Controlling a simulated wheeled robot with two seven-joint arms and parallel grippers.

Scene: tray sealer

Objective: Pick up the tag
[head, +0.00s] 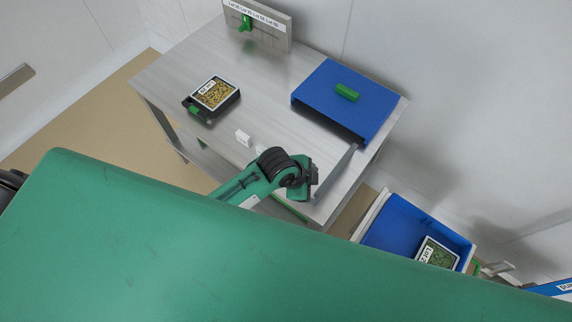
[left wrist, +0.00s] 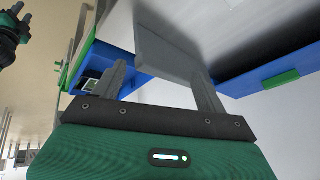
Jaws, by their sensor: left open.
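No lettered tag can be made out for certain. A small white block (head: 243,137) lies on the grey table near its front edge, and a second white piece (head: 261,149) shows partly behind my left arm. My left gripper (head: 313,181) is at the table's front right, beside an upright thin grey plate (head: 336,172). In the left wrist view its fingers (left wrist: 162,88) are apart, with the grey plate (left wrist: 172,48) showing beyond and between them. I cannot tell whether they touch it. A dark and green part at that view's upper left may be my right arm.
A blue box (head: 335,105) with a green handle (head: 347,92) stands at the table's right. A black holder (head: 188,107) carries a labelled food pack at left. A lettered panel (head: 257,22) stands at the back. A blue bin (head: 393,225) with a pack is lower right.

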